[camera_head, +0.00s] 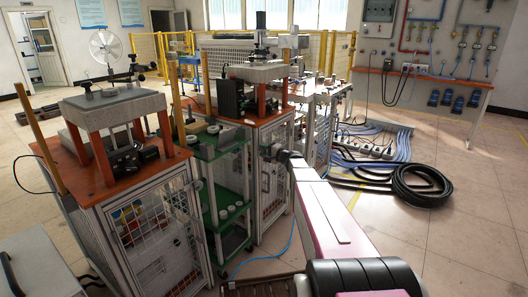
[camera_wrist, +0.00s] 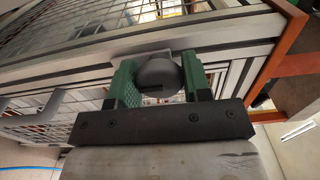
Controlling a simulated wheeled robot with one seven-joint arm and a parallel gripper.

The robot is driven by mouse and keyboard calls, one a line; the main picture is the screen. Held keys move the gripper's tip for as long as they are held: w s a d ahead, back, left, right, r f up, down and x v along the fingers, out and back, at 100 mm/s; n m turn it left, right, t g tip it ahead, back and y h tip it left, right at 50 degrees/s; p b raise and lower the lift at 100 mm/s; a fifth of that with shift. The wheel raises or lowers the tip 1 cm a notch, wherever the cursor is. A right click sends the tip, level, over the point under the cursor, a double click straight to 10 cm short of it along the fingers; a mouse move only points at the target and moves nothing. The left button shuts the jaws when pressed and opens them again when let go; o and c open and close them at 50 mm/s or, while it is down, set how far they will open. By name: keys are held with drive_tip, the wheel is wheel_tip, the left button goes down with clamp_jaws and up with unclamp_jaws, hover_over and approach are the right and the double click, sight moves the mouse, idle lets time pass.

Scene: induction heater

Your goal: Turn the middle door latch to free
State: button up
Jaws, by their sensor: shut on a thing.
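The middle door latch (camera_wrist: 158,75) is a dark grey rounded knob on the metal door frame. In the wrist view my gripper (camera_wrist: 159,67) has its green fingers on both sides of the knob, shut on it. In the head view my gripper (camera_head: 271,151) is at the upper part of the middle cabinet (camera_head: 270,185), which has a mesh door. The latch itself cannot be made out there, and its exact turn angle is unclear.
A green shelf (camera_head: 226,197) stands left of the middle cabinet, and another mesh cabinet (camera_head: 152,235) stands farther left. A coiled black hose (camera_head: 424,187) and blue cables (camera_head: 362,150) lie at the right. Open floor (camera_head: 450,240) is at the lower right.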

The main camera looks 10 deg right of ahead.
idle(0.3)
drive_tip(key=o, duration=0.9)
drive_tip(key=shift+d, duration=0.1)
drive_tip(key=v, duration=1)
drive_tip(key=shift+s+d, duration=0.25)
drive_tip(key=shift+s, duration=0.05)
drive_tip(key=shift+a, duration=0.1)
